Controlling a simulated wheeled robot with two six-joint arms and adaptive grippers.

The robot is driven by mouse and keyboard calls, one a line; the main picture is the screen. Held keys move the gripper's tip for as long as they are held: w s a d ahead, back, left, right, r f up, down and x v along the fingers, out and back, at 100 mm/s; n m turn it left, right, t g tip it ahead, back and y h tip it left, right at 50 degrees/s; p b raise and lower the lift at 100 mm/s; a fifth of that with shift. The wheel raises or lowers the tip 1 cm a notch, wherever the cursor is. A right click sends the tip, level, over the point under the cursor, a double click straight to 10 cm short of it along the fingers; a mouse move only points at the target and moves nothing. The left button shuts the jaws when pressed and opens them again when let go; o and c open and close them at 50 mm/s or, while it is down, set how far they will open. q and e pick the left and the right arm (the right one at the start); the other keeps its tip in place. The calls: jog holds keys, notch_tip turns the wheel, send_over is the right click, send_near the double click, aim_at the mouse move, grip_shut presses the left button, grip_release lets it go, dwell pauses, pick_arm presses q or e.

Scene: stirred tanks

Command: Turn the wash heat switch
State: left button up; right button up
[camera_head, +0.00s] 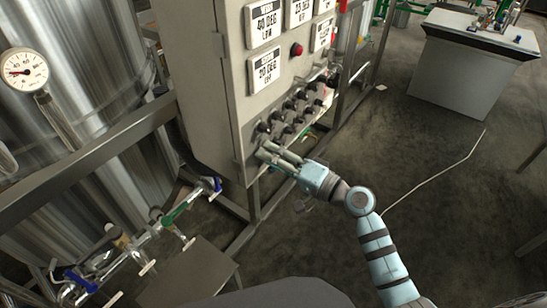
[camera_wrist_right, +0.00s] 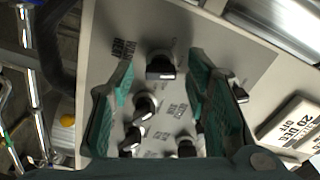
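The control panel (camera_head: 205,75) carries rows of black rotary switches (camera_head: 290,104) on its lower face. My right gripper (camera_head: 268,151) is at the lower near corner of these rows. In the right wrist view, my right gripper (camera_wrist_right: 160,66) is open, with one green-padded finger on each side of a black switch (camera_wrist_right: 160,66). Neither finger appears to touch it. My left gripper is not in view.
White display plates (camera_head: 264,69) and a red button (camera_head: 297,49) sit above the switches. A steel tank (camera_head: 75,70) with a gauge (camera_head: 22,72) and valve piping (camera_head: 175,213) stand at left. Floor right of the panel is mostly clear, before a grey cabinet (camera_head: 462,75).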

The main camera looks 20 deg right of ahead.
jog(key=shift+s, duration=0.1)
jog(key=v, duration=1.1)
jog(key=shift+s+d, duration=0.25)
jog(key=shift+s, duration=0.05)
jog(key=shift+d, duration=0.1)
